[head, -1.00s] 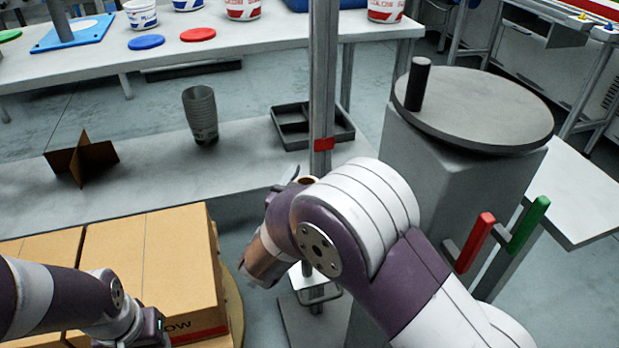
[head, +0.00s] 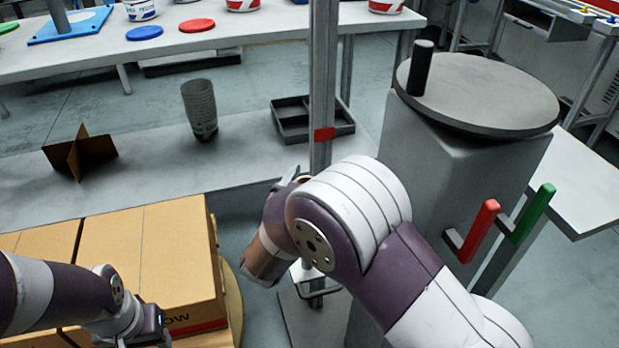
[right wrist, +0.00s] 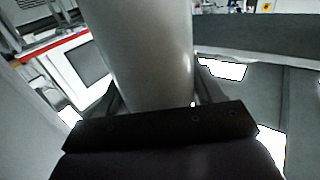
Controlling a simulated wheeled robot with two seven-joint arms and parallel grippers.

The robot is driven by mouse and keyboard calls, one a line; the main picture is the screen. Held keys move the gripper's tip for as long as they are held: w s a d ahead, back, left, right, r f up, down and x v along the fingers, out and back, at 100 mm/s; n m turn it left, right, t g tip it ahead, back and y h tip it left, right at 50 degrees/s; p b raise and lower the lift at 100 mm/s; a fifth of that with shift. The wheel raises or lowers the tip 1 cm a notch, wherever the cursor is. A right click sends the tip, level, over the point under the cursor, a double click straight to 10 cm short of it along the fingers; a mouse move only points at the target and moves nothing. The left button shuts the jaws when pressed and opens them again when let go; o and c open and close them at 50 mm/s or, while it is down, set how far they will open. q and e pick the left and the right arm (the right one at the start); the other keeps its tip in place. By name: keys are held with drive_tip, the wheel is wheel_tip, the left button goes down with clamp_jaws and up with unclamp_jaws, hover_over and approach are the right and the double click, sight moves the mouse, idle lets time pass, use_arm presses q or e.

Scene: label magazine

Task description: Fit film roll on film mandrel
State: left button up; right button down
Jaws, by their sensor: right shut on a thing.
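My right gripper (head: 290,178) is mostly hidden behind my right arm in the head view. In the right wrist view it is shut on a pale, smooth cylinder, the film roll (right wrist: 145,60), which stands up between its fingers. In the head view only a bit of a tan rim shows at the roll, close beside the grey mast. A small light carriage plate (head: 306,270) sits low on the mast behind my right wrist. I cannot make out the film mandrel or whether the roll touches it. My left gripper (head: 150,332) is at the bottom edge over the boxes, its fingers not clear.
The upright mast (head: 322,60) has a red clip. Brown boxes (head: 150,260) stand on a round base at left. A grey cabinet (head: 430,190) with a round top and dark peg stands at right, near red (head: 480,230) and green handles. A low bench (head: 150,170) holds stacked cups and a tray.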

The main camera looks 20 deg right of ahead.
wheel_tip(320, 180, down, 8)
drive_tip(key=b, duration=0.4)
drive_tip(key=shift+b, duration=0.4)
idle(2.0)
drive_tip(key=shift+c, duration=0.5)
unclamp_jaws()
drive_tip(key=shift+r, duration=0.15)
drive_tip(key=shift+s, duration=0.1)
drive_tip(key=shift+s+a+p, duration=0.25)
drive_tip(key=shift+a+p, duration=0.05)
drive_tip(key=shift+p, duration=0.1)
drive_tip(key=p+v, duration=0.4)
drive_tip(key=v, duration=0.7)
drive_tip(key=shift+s+a, duration=0.25)
drive_tip(key=shift+s, duration=0.1)
